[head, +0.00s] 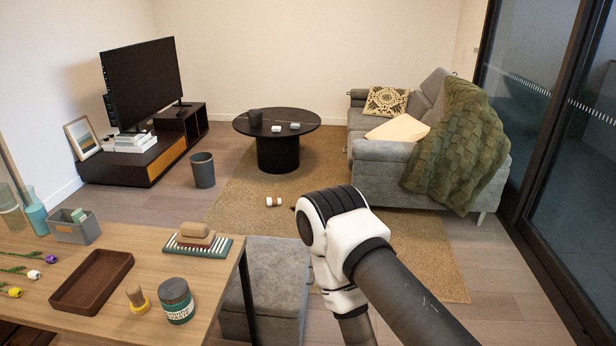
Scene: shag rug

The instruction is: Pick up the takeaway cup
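A small white takeaway cup with a brown band (274,201) appears to lie on its side on the woven rug (240,205), in front of the round black table. One of my arms comes in from the lower right and bends at a white and black joint just right of the cup in the picture. The gripper of that arm is not visible. My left arm and gripper are out of view. No gripper is seen near the cup.
The round black table (304,121) holds a dark pot and small white items. A grey bin (203,170) stands left of the rug. A grey sofa (375,150) is at the right. A wooden table (75,240) and grey ottoman (285,270) are nearer. The rug around the cup is clear.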

